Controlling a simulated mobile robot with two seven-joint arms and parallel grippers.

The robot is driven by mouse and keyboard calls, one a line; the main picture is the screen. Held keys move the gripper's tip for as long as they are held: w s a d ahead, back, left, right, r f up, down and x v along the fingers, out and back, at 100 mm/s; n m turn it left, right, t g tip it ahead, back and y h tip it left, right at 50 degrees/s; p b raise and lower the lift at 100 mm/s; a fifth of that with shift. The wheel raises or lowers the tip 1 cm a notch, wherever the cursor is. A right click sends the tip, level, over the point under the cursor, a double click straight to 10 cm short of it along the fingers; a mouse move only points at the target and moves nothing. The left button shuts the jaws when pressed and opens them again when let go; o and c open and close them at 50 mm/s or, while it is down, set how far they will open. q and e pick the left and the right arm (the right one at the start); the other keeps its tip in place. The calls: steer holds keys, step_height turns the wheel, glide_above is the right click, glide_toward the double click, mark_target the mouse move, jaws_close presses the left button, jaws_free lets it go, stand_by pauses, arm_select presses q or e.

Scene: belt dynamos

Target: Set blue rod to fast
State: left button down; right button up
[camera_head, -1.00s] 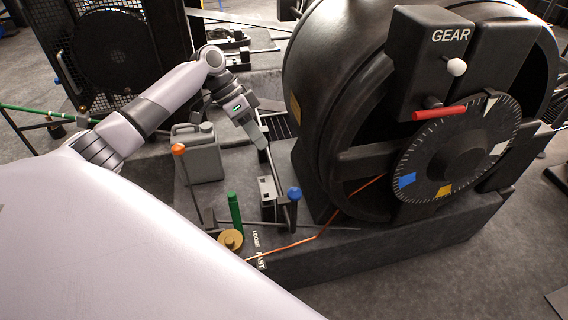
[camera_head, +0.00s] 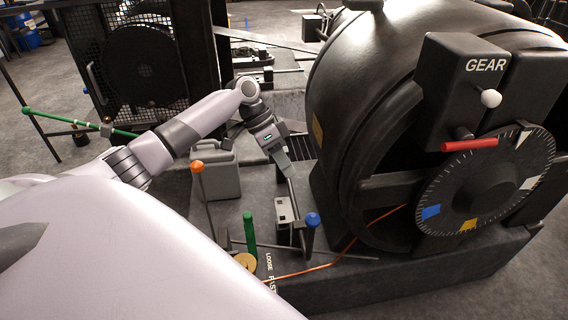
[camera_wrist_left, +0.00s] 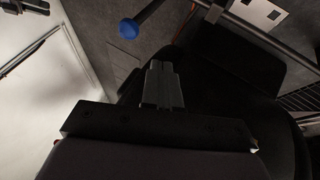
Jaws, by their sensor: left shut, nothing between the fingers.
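The blue rod has a round blue knob (camera_head: 312,219) on a dark upright shaft, on the machine's base beside the big black drum. In the left wrist view its blue knob (camera_wrist_left: 129,29) is at the top, with the shaft running up and right. My left gripper (camera_head: 285,168) is above and behind the knob in the head view, apart from it. Its fingers (camera_wrist_left: 160,85) are shut and empty. The LOOSE and FAST lettering (camera_head: 270,276) is on the base's front edge, partly hidden by my body. My right gripper is not in view.
An orange-knobbed rod (camera_head: 198,167), a green rod (camera_head: 249,232) and a brass disc (camera_head: 245,261) stand left of the blue one. A grey can (camera_head: 215,170) is behind them. The black drum (camera_head: 345,120) with its GEAR box (camera_head: 462,85) and dial blocks the right.

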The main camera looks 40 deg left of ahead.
mark_target(309, 219)
arm_select(q)
steer(key=s+d+f, duration=0.1)
steer(key=d+f, duration=0.4)
steer(key=d, duration=0.1)
steer(key=shift+s+d+f, duration=0.2)
steer(key=shift+d+f, duration=0.15)
steer(key=shift+f, duration=0.05)
steer(key=s+d+p, duration=0.3)
steer(key=d+p, duration=0.1)
steer(key=p, duration=0.1)
steer(key=shift+s+d+r+p, duration=0.2)
steer(key=shift+s+p, duration=0.1)
steer(key=shift+s, duration=0.1)
steer(key=shift+s+d+f+p, duration=0.15)
steer(key=shift+s+d+p, duration=0.25)
steer(key=shift+d, duration=0.1)
steer(key=shift+s+d+f, duration=0.1)
steer(key=shift+d+f, duration=0.05)
